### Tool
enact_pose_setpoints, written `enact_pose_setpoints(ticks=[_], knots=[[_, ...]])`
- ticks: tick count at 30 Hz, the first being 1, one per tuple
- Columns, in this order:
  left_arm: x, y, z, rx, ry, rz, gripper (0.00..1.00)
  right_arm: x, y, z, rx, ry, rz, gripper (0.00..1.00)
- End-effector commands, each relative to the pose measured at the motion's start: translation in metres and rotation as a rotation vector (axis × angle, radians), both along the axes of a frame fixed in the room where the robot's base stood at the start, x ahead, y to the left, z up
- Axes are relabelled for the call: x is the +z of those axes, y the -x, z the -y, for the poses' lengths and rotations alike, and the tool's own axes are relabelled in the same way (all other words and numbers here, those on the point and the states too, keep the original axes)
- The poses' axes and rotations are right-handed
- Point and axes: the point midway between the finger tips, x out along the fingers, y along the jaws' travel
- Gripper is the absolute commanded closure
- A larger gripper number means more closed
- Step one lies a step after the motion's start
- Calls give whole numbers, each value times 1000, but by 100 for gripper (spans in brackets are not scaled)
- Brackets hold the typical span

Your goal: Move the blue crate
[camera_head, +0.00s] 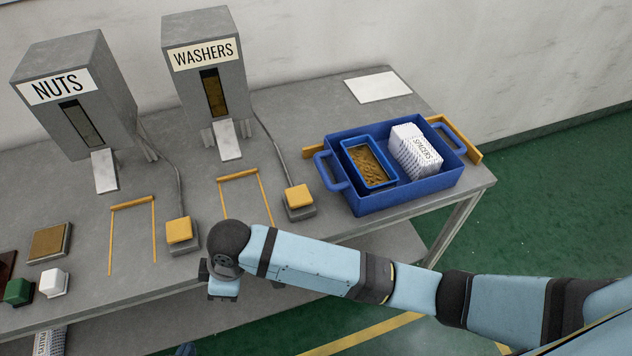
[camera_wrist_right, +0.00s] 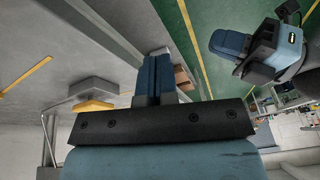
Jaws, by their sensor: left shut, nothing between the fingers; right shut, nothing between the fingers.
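The blue crate (camera_head: 410,193) stands upright at the right end of the grey bench, with a handle at each end. It holds a small blue bin (camera_head: 386,184) of brass-coloured pieces and a white box (camera_head: 416,148) labelled SPACERS. My right gripper (camera_head: 222,290) is at the bench's front edge, left of the crate and apart from it. Its fingers are mostly hidden in the head view. In the wrist view its blue fingers (camera_wrist_right: 156,80) are shut and empty. My left gripper (camera_wrist_right: 231,43) is shut and empty over the green floor; only a bit shows at the head view's bottom edge (camera_head: 185,349).
NUTS (camera_head: 75,95) and WASHERS (camera_head: 207,75) dispensers stand at the back. Yellow buttons (camera_head: 179,230) (camera_head: 298,196) and yellow outlines are on the bench (camera_head: 310,245). A yellow bracket (camera_head: 455,138) borders the crate's far right side. A white sheet (camera_head: 378,86) lies behind the crate.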

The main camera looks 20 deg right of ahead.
Motion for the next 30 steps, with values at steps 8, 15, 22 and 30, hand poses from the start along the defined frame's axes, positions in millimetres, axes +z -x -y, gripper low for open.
enact_pose_setpoints(ticks=[8,15,22,30], knots=[[-2,0,2,0,4,0,100,7,-67,38,288,501,18,100],[-4,0,2,-1,3,-1,100,51,-146,109,318,913,1,100],[-5,0,1,-1,2,-2,100,83,-182,144,283,1081,-23,100],[-9,0,1,-1,1,-2,100,62,-185,171,279,1093,-32,100]])
